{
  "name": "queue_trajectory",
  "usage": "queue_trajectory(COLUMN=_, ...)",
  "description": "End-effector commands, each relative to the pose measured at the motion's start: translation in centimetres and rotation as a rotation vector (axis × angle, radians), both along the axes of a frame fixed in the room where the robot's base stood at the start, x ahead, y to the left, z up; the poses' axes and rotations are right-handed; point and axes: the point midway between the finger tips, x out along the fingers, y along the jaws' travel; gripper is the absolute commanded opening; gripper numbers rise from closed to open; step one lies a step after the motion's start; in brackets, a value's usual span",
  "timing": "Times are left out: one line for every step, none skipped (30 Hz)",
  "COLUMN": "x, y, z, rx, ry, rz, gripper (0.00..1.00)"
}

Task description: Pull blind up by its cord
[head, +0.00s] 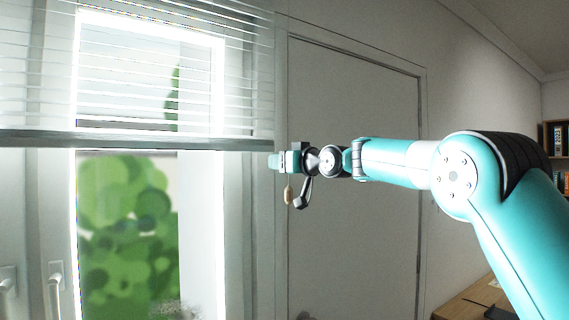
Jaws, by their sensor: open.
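The blind (137,143) hangs over the upper part of the window in the head view, its grey bottom rail level across the frame. Its slats are pale and spaced apart. A small tan cord knob (288,195) hangs just below my gripper (272,161). The cord itself is too thin to make out here. My gripper is open and points left, beside the right end of the bottom rail. It stands in front of the right window edge, a little above the knob. I cannot tell whether the cord lies between the fingers.
The window (200,230) shows greenery below the blind. Window handles (57,285) are at the lower left. A closed grey door (345,250) stands behind my arm. A wooden desk (465,300) is at lower right, with a shelf of binders (553,140) at the far right.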

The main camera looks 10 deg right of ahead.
Motion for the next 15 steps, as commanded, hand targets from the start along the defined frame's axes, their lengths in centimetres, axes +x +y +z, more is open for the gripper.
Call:
queue_trajectory(x=0.0, y=0.0, z=-0.1, rx=0.000, ry=0.001, rz=-0.001, gripper=0.50)
queue_trajectory(x=0.0, y=-0.1, z=-0.1, rx=0.000, ry=0.001, rz=-0.001, gripper=0.50)
queue_trajectory(x=-0.1, y=-0.1, z=-0.2, rx=-0.001, ry=0.002, rz=-0.001, gripper=0.50)
queue_trajectory(x=-0.2, y=-0.2, z=-0.3, rx=-0.001, ry=0.002, rz=-0.001, gripper=0.50)
queue_trajectory(x=-0.4, y=-0.3, z=-0.3, rx=-0.001, ry=0.002, rz=-0.001, gripper=0.50)
queue_trajectory(x=-0.7, y=-0.5, z=-0.4, rx=-0.001, ry=0.002, rz=-0.002, gripper=0.50)
queue_trajectory(x=-1.1, y=-0.7, z=-0.5, rx=0.000, ry=0.001, rz=-0.002, gripper=0.50)
queue_trajectory(x=-1.5, y=-1.0, z=-0.6, rx=0.000, ry=0.001, rz=-0.003, gripper=0.50)
queue_trajectory(x=-2.2, y=-1.3, z=-0.6, rx=-0.001, ry=0.000, rz=-0.004, gripper=0.50)
queue_trajectory(x=-2.8, y=-1.5, z=-0.8, rx=-0.001, ry=0.000, rz=-0.004, gripper=0.50)
queue_trajectory(x=-3.4, y=-1.9, z=-0.8, rx=-0.001, ry=0.000, rz=-0.004, gripper=0.50)
queue_trajectory(x=-4.3, y=-2.4, z=-0.8, rx=-0.001, ry=0.000, rz=-0.004, gripper=0.50)
queue_trajectory(x=-5.0, y=-2.7, z=-0.9, rx=-0.002, ry=-0.001, rz=-0.005, gripper=0.50)
queue_trajectory(x=-5.7, y=-3.0, z=-0.9, rx=-0.001, ry=0.000, rz=-0.004, gripper=0.50)
queue_trajectory(x=-6.7, y=-3.6, z=-0.9, rx=-0.001, ry=0.000, rz=-0.005, gripper=0.50)
